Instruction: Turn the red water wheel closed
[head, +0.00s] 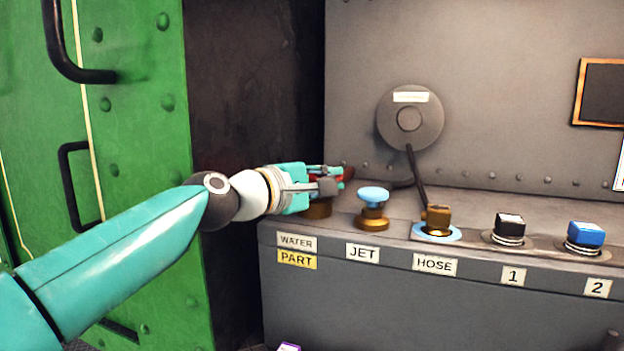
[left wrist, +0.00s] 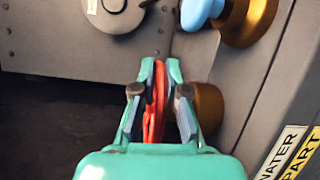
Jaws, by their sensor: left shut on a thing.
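The red water wheel (left wrist: 155,104) sits between the fingers of my left gripper (left wrist: 160,85) in the left wrist view, seen nearly edge-on. In the head view my left gripper (head: 322,180) is shut on the wheel, and only bits of its red rim (head: 347,173) show past the fingers. Its brass base (head: 317,208) stands on the grey ledge above the WATER label (head: 296,242) and the yellow PART label (head: 297,260). How far the wheel is turned cannot be told. My right gripper is not in view.
To the right on the ledge stand the blue-topped JET knob (head: 374,201), the brass HOSE fitting (head: 437,219) with a black hose, a black cap (head: 509,226) and a blue cap (head: 585,235). A round grey disc (head: 410,118) is on the back wall. A green riveted panel (head: 130,150) stands left.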

